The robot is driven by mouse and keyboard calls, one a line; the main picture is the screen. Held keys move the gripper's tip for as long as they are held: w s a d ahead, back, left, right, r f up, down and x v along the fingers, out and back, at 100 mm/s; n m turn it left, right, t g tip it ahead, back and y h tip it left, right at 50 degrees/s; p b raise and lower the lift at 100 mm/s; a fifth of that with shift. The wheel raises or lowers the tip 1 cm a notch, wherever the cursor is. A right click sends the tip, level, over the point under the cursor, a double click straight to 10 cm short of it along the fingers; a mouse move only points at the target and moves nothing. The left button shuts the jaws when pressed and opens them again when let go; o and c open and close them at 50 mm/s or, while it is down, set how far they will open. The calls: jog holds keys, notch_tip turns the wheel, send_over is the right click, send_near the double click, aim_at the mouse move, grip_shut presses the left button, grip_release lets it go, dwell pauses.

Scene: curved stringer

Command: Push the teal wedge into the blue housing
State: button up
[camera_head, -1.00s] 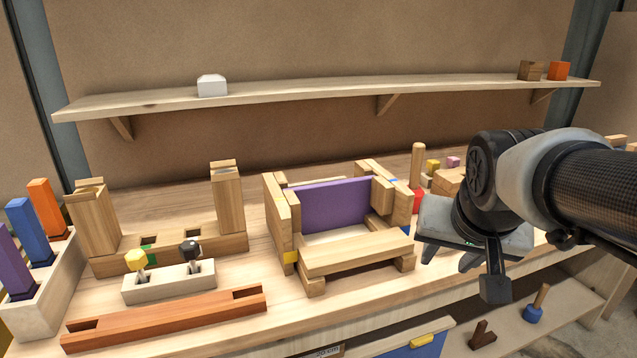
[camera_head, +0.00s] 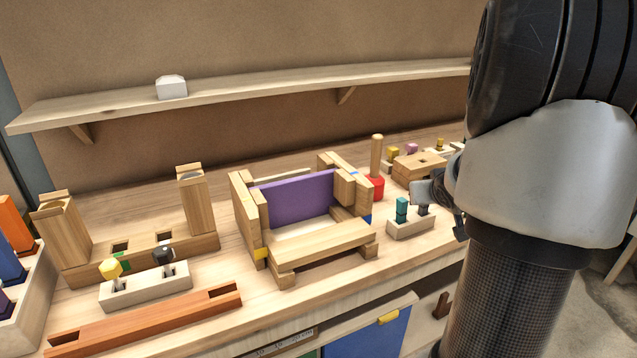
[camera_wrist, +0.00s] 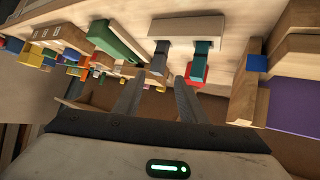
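The teal wedge (camera_head: 402,208) stands upright in a pale holder (camera_head: 410,228), beside a dark grey wedge (camera_head: 422,206). It also shows in the wrist view (camera_wrist: 203,49). A blue mark (camera_head: 366,219) is on the right side of the wooden frame with the purple panel; a blue patch also shows in the wrist view (camera_wrist: 257,62). I cannot tell for sure that this is the blue housing. My gripper (camera_wrist: 156,92) is open and empty, its fingers pointing toward the holder. In the head view it is partly hidden behind my arm.
The purple panel (camera_head: 297,197) stands inside the wooden frame (camera_head: 320,248). A red block with a wooden peg (camera_head: 376,186) is behind the holder. A second holder (camera_head: 146,288) with yellow and black knobs stands left. A shelf (camera_head: 250,87) runs along the back wall.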

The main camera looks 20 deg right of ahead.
jog(key=shift+n+t+y, duration=0.6)
jog(key=shift+n+y, duration=0.2)
jog(key=shift+n, duration=0.1)
jog(key=s+f, duration=0.1)
jog(key=f, duration=0.1)
jog(key=s+d+f, duration=0.1)
jog(key=f, duration=0.1)
jog(key=s+d+f, duration=0.1)
jog(key=f, duration=0.1)
jog(key=shift+s, duration=0.2)
jog(key=s+a+f+n+t+y, duration=0.1)
jog(key=s+f+t+y, duration=0.1)
jog(key=s+f, duration=0.15)
jog(key=n+t+y+p, duration=0.1)
jog(key=n+t+y, duration=0.15)
jog(key=t, duration=0.25)
send_near(405, 206)
jog(key=shift+m+y, duration=0.25)
jog(key=w+b, duration=0.1)
jog(key=w, duration=0.4)
jog(key=w+b, duration=0.2)
jog(key=w, duration=0.4)
jog(key=shift+a+f, duration=0.2)
jog(key=shift+a, duration=0.05)
grip_shut()
